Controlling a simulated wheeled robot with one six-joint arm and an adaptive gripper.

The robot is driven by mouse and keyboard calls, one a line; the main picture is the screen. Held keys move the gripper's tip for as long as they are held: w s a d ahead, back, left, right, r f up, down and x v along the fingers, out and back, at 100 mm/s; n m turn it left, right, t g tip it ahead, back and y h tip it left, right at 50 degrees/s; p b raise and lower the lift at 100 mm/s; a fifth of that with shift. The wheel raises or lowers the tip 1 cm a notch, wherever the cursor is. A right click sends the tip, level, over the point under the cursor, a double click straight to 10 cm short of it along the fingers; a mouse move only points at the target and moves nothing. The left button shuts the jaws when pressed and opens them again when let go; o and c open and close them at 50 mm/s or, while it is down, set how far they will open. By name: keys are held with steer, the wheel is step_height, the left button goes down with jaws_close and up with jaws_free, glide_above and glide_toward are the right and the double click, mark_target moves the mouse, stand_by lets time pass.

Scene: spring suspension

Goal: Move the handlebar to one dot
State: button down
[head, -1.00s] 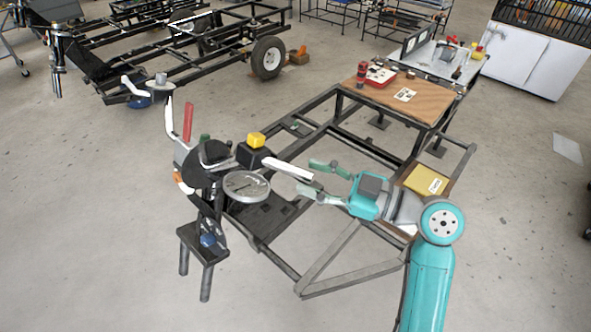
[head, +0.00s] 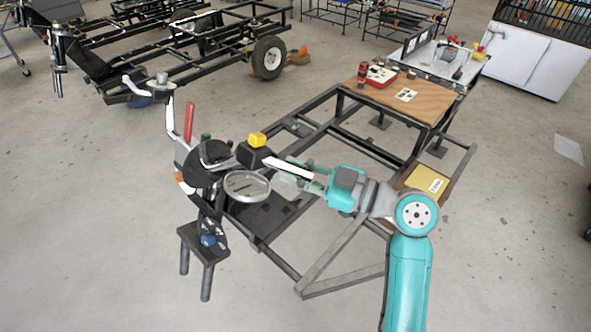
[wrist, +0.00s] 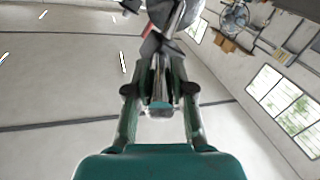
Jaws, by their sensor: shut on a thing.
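The handlebar shows as a white bar (head: 283,166) reaching right from the dark steering assembly (head: 210,160) in the head view. My gripper (head: 296,171) has come from the right and is shut on the outer end of this bar. In the wrist view my gripper (wrist: 160,95) has its two green fingers on either side of the bar (wrist: 160,85), which runs away upward between them. The far end of the handlebar is partly hidden behind the assembly. I cannot make out a dot in either view.
A round grey-rimmed disc (head: 247,186) hangs just below the bar. A yellow block (head: 257,139) sits above it. A dark stool (head: 204,240) stands below. The black frame (head: 330,265) runs under my arm. A wooden table (head: 400,100) stands behind.

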steer(key=f+m, duration=0.3)
steer(key=shift+w+d+m+t+y, duration=0.3)
steer(key=shift+w+y, duration=0.1)
steer(key=c, duration=1)
jaws_free()
steer(key=shift+r, duration=0.15)
steer(key=v, duration=1.2)
